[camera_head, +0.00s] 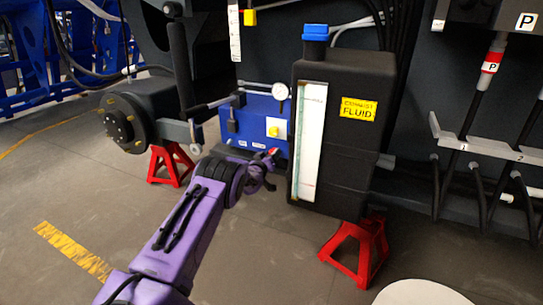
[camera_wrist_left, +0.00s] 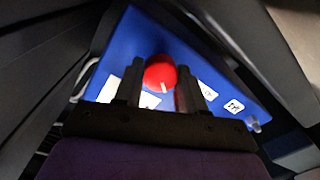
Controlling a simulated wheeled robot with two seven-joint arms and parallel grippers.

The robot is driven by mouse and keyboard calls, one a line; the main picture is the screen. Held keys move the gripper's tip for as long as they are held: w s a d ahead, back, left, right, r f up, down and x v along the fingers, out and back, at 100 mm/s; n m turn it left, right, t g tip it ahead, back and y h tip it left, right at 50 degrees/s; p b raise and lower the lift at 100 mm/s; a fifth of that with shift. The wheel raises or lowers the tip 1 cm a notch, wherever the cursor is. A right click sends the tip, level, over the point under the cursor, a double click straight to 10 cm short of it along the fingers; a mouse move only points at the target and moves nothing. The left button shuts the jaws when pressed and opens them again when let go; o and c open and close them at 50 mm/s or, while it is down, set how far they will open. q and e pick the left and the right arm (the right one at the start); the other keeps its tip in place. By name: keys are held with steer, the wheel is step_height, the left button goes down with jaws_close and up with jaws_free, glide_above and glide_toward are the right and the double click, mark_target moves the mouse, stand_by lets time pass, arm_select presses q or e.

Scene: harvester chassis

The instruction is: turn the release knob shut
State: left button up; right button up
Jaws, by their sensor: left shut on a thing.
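The release knob (camera_wrist_left: 160,71) is round and red with a short white mark on its edge nearest my gripper in the left wrist view. It sits on the face of a blue block (camera_wrist_left: 135,38) with white labels. In the head view a small red part of the knob (camera_head: 273,151) shows low on the blue block (camera_head: 262,105). My left gripper (camera_head: 268,168) reaches it from below. In the left wrist view the left gripper's two dark fingers (camera_wrist_left: 160,92) stand on either side of the knob, shut on it. My right gripper is in neither view.
A black tank (camera_head: 345,150) with a blue cap (camera_head: 315,32) and yellow label stands close right of my left gripper. A gauge (camera_head: 281,91) and a lever (camera_head: 215,105) are above. Red stands (camera_head: 357,250) are below. Floor at the front left is open.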

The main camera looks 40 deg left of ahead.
arm_select(q)
steer(key=m+b, duration=0.1)
steer(key=m, duration=0.9)
steer(key=shift+f, duration=0.15)
steer(key=shift+m, duration=0.3)
stand_by(0.3)
steer(key=o, duration=1.1)
steer(key=shift+c, duration=0.2)
